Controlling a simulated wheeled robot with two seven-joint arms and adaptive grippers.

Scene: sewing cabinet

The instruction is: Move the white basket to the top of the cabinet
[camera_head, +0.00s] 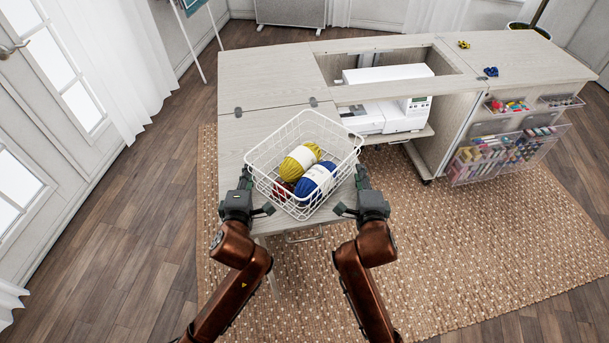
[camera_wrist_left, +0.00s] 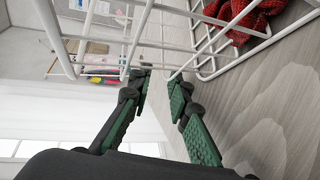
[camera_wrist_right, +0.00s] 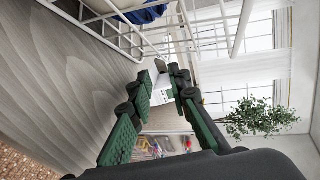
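The white wire basket (camera_head: 334,126) is over the left leaf of the cabinet top (camera_head: 265,85), near its front edge. It holds yellow yarn (camera_head: 299,159), blue yarn (camera_head: 317,181) and red yarn (camera_head: 283,191). I cannot tell whether it touches the leaf. My left gripper (camera_head: 256,193) is at the basket's left side, my right gripper (camera_head: 353,193) at its right side. In the left wrist view the fingers (camera_wrist_left: 160,82) stand apart beside the basket wires. The right wrist view also shows parted fingers (camera_wrist_right: 162,82) near the wires. Neither visibly clamps a wire.
A white sewing machine (camera_head: 385,115) sits in the cabinet opening, right of the basket. Small yellow (camera_head: 464,44) and blue (camera_head: 491,72) items lie on the right top. Clear bins (camera_head: 500,155) hang on the front. The left leaf behind the basket is bare.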

